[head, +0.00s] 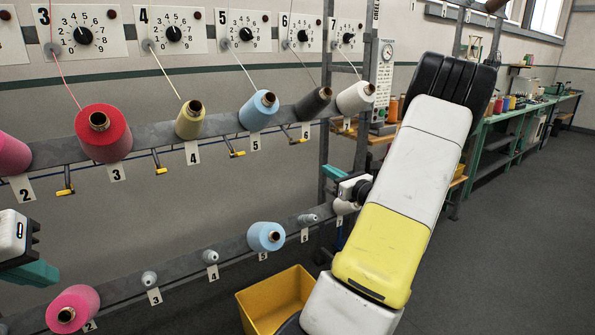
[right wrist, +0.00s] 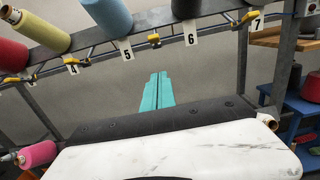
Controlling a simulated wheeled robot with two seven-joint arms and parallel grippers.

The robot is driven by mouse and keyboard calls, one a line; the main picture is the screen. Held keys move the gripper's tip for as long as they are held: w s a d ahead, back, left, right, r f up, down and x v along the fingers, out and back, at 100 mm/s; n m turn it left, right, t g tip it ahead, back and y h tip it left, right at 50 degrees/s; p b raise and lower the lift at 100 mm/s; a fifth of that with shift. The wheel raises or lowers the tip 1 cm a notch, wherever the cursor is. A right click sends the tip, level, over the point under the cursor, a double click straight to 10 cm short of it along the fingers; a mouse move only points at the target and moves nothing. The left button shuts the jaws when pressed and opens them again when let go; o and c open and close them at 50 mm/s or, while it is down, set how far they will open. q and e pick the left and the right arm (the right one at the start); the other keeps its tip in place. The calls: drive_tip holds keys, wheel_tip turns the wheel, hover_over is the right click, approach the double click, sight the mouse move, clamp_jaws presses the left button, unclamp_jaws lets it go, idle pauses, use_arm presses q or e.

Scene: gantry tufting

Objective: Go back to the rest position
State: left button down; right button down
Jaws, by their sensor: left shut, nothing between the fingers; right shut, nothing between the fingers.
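My left gripper (head: 36,274) shows at the left edge of the head view, its teal fingers shut and empty, in front of the lower rail. My right arm rises from the bottom of the head view and bends, with its hand partly hidden behind it. My right gripper (head: 333,172) shows there as a small teal piece between the upper and lower rails. In the right wrist view the teal fingers of my right gripper (right wrist: 157,90) lie together, empty, below the upper rail, pointing at the bare wall.
The upper rail (head: 225,125) holds several yarn cones, with threads rising to numbered dials. The lower rail (head: 205,257) holds a pink cone (head: 73,307) and a blue cone (head: 266,236). A yellow bin (head: 277,298) stands below. Open floor (head: 520,240) lies to the right.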

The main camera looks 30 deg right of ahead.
idle(0.3)
drive_tip(key=s+a+r+n+g+y, duration=0.25)
drive_tip(key=a+n+g+y, duration=0.4)
drive_tip(key=a, duration=0.85)
drive_tip(key=s+a+r+n+g+y, duration=0.1)
drive_tip(key=a+r+n+g+y, duration=0.15)
drive_tip(key=a+n, duration=1)
drive_tip(key=s+a+n+g+h, duration=0.4)
drive_tip(key=s+a+n+g, duration=0.25)
drive_tip(key=s+a, duration=0.5)
drive_tip(key=s+d+r+n+t+h, duration=0.2)
drive_tip(key=s+d+n+t+h, duration=0.1)
drive_tip(key=s+n, duration=0.4)
drive_tip(key=n+h, duration=0.1)
drive_tip(key=n, duration=0.2)
drive_tip(key=shift+s+d+r, duration=0.15)
drive_tip(key=shift+r, duration=0.05)
